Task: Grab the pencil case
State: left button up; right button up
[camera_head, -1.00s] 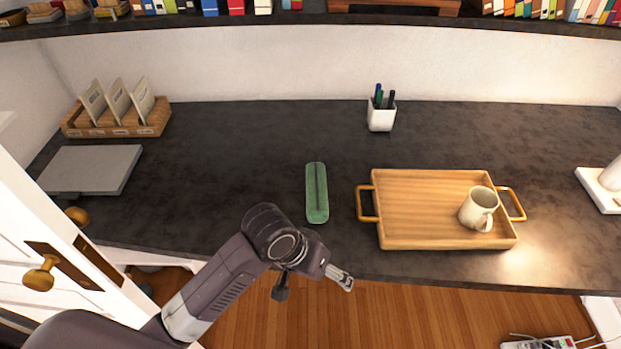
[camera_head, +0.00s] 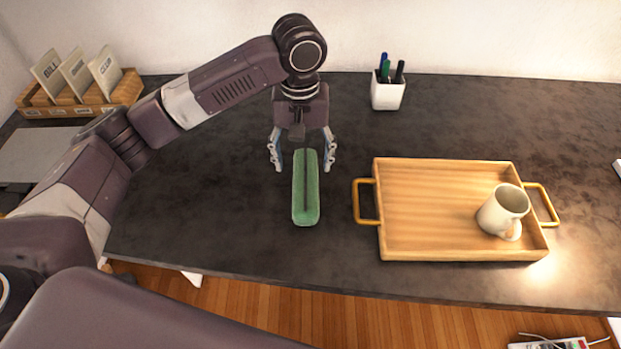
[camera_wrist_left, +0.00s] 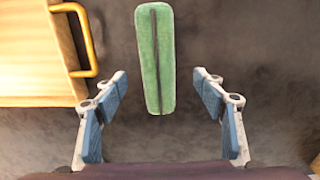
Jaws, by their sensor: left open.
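The green pencil case (camera_head: 306,200), with a dark zip line along its length, lies on the dark desk left of the wooden tray. My left gripper (camera_head: 303,165) is open and empty, pointing down above the far end of the case, with one finger to each side of it. In the left wrist view the pencil case (camera_wrist_left: 154,60) lies ahead, its near end between the lines of the open fingertips (camera_wrist_left: 162,88). I see no contact with it. My right gripper is not in view.
The wooden tray (camera_head: 430,245) with brass handles stands close on the right, holding a white mug (camera_head: 503,211). A white pen cup (camera_head: 387,95) stands behind. A card holder (camera_head: 85,104) and a grey flat object (camera_head: 40,158) are at the left.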

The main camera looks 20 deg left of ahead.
aim_at(305, 177)
pick_arm(q)
jog(key=shift+w+a+f, duration=0.2)
jog(key=shift+w+f, duration=0.45)
jog(key=shift+w, duration=0.05)
jog(key=shift+f, duration=0.25)
jog(key=f, duration=0.1)
jog(key=s+f, duration=0.1)
jog(key=shift+d+f, duration=0.15)
jog(key=shift+f, duration=0.15)
notch_tip(305, 177, down, 4)
jog(key=shift+w+d+r, duration=0.15)
jog(key=shift+r, duration=0.1)
jog(key=shift+f, duration=0.2)
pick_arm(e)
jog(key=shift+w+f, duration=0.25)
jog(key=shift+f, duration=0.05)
pick_arm(q)
jog(key=shift+c, duration=0.7)
jog(key=c, duration=1.2)
